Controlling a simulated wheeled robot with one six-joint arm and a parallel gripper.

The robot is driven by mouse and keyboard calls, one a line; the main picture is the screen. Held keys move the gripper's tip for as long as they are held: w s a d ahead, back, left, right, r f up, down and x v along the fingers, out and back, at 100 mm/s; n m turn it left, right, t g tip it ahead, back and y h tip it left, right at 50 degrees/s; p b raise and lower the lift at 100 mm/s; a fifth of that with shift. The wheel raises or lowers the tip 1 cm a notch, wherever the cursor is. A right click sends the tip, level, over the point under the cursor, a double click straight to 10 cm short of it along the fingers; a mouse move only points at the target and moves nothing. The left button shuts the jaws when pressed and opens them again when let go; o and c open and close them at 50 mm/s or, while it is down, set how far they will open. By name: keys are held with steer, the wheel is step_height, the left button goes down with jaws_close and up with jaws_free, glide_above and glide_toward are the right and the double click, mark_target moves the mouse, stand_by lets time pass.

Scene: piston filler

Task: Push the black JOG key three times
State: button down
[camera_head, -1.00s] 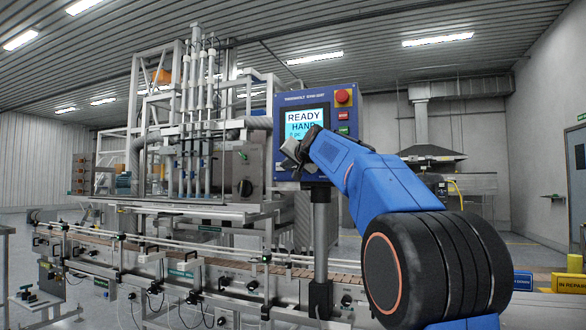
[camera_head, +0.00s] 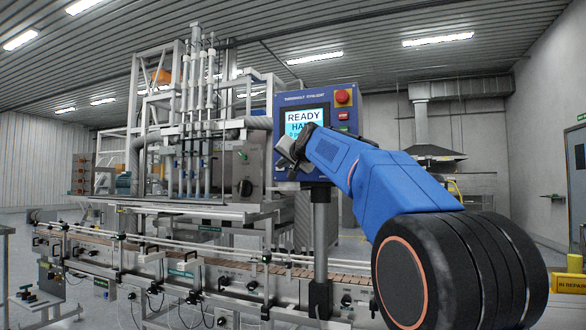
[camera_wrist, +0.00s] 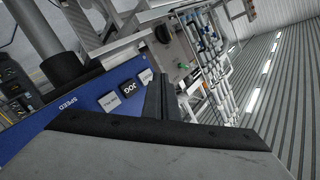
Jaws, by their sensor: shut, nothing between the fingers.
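The blue control panel (camera_head: 348,147) stands on a grey post, its lit screen (camera_head: 303,116) reading READY, with the line below partly covered by my gripper. The black JOG key (camera_wrist: 131,88) shows in the wrist view between two pale keys on the blue panel face. In the head view the key is hidden behind my gripper. My gripper (camera_head: 289,152) is shut and empty in front of the panel's lower left. In the wrist view its dark fingers (camera_wrist: 166,84) appear just right of the keys. I cannot tell whether they touch the panel.
A red mushroom button (camera_head: 342,97) sits at the panel's upper right, with a smaller red key (camera_head: 343,116) below it. The conveyor (camera_head: 200,259) with guide rails runs in front of the filler (camera_head: 200,130). A yellow sign stands at the right edge.

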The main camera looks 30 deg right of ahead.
steer(key=shift+w+d, duration=0.9)
steer(key=shift+d, duration=0.25)
steer(key=shift+w+d, duration=0.9)
steer(key=shift+d, duration=0.25)
steer(key=shift+w+d, duration=0.9)
steer(key=shift+d, duration=0.25)
steer(key=shift+w+d, duration=0.1)
steer(key=shift+d, duration=0.05)
steer(key=shift+w+d, duration=0.15)
steer(key=shift+d, duration=0.05)
steer(key=shift+w+d, duration=0.25)
steer(key=shift+d, duration=0.1)
stand_by(0.7)
steer(key=shift+a, duration=0.1)
steer(key=shift+s+a, duration=0.5)
steer(key=shift+a, duration=0.05)
stand_by(0.4)
steer(key=shift+s+a, duration=0.8)
steer(key=shift+a, duration=0.2)
steer(key=shift+s+a, duration=0.75)
steer(key=shift+a, duration=0.25)
